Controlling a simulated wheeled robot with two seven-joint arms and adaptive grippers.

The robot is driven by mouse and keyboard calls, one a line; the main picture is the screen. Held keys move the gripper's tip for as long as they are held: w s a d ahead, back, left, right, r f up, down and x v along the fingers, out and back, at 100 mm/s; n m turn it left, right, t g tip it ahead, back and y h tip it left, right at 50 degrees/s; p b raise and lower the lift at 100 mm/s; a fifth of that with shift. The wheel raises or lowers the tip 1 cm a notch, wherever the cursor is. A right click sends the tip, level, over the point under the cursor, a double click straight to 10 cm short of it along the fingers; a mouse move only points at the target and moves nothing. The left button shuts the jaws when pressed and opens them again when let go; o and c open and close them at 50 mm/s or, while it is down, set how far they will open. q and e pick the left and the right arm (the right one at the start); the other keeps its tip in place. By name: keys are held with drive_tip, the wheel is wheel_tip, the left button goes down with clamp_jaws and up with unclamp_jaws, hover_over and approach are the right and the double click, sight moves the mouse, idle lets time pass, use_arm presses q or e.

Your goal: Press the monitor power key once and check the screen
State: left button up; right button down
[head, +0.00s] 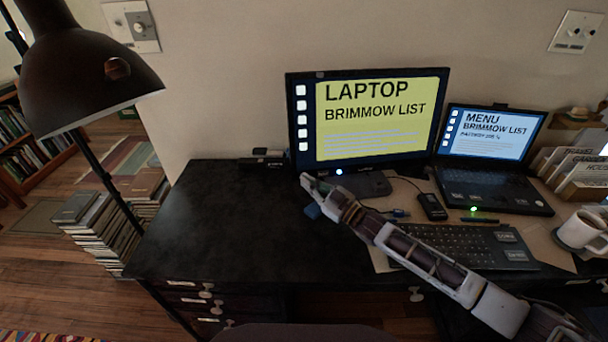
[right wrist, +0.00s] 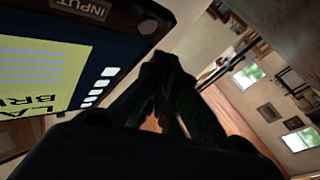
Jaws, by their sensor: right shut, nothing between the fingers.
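The monitor (head: 380,115) stands at the back of the black desk. Its screen is lit yellow and reads "LAPTOP BRIMMOW LIST", with white icons down its left side. A small bluish-white light (head: 339,171) glows on its lower edge. My right gripper (head: 306,179) is shut and empty, its tips close to the monitor's lower left corner; I cannot tell whether they touch it. In the right wrist view the shut fingers (right wrist: 165,62) point past the bezel, near an "INPUT" label (right wrist: 86,9) and a small round spot (right wrist: 148,25). My left gripper is out of view.
An open laptop (head: 492,135) with a lit screen stands right of the monitor. A keyboard (head: 462,243) lies under my right arm, near a dark mouse-sized device (head: 432,206). A mug (head: 580,231) stands at far right. A lamp (head: 85,70) overhangs the left. The desk's left half is mostly clear.

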drive_tip(key=shift+s+d+r+p, duration=0.1)
drive_tip(key=shift+s+r+p, duration=0.05)
drive_tip(key=shift+s+p, duration=0.45)
drive_tip(key=shift+s+d+r+p, duration=0.2)
drive_tip(key=shift+s+p, duration=0.15)
drive_tip(key=shift+s, duration=0.45)
drive_tip(key=shift+s+d+r+p, duration=0.1)
drive_tip(key=shift+s+r+p, duration=0.05)
drive_tip(key=shift+s+p, duration=0.45)
drive_tip(key=shift+s+f, duration=0.1)
